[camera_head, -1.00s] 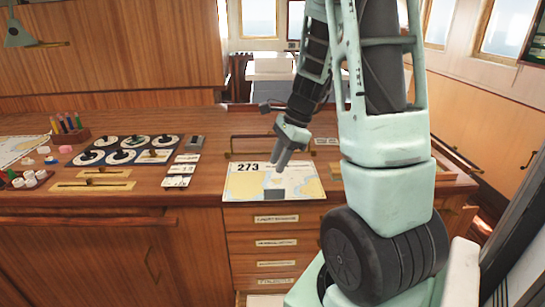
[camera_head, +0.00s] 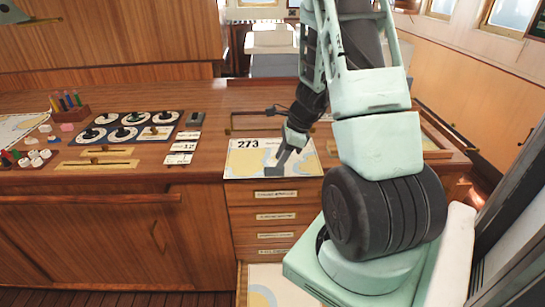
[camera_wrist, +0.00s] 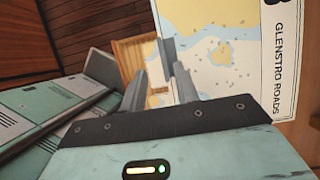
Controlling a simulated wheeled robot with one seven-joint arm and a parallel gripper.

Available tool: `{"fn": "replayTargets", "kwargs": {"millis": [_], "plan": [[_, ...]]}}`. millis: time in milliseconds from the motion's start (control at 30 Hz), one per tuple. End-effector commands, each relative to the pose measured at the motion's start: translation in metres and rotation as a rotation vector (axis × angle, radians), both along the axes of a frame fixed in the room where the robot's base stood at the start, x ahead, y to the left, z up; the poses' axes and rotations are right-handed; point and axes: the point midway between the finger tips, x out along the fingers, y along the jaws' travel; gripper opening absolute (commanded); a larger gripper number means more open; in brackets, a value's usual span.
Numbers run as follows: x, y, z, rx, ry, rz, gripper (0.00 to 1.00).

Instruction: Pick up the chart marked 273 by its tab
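The chart marked 273 (camera_head: 245,162) lies flat on the wooden desk top, above the column of drawers. It has a white border, yellow land and pale water. In the wrist view the chart (camera_wrist: 222,50) fills the upper middle, with "GLENSTRO ROADS" on its border. Its grey tab (camera_wrist: 167,50) sticks out at the chart's edge. My gripper (camera_wrist: 160,68) is open and empty, fingers pointing at the tab, which shows between and just beyond the tips.
A dial panel (camera_head: 128,132), white cards (camera_head: 181,147), a pen holder (camera_head: 69,105) and small pieces (camera_head: 35,158) stand left of the chart. Another chart (camera_head: 275,285) shows low down below the labelled drawers (camera_head: 276,216).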

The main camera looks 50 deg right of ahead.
Motion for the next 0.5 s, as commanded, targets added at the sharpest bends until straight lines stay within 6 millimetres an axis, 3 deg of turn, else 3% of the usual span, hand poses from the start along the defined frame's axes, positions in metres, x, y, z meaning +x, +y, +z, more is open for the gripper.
{"fn": "replayTargets", "kwargs": {"millis": [500], "plan": [[0.019, 0.010, -0.048, 0.001, 0.001, -0.001, 0.31]]}}
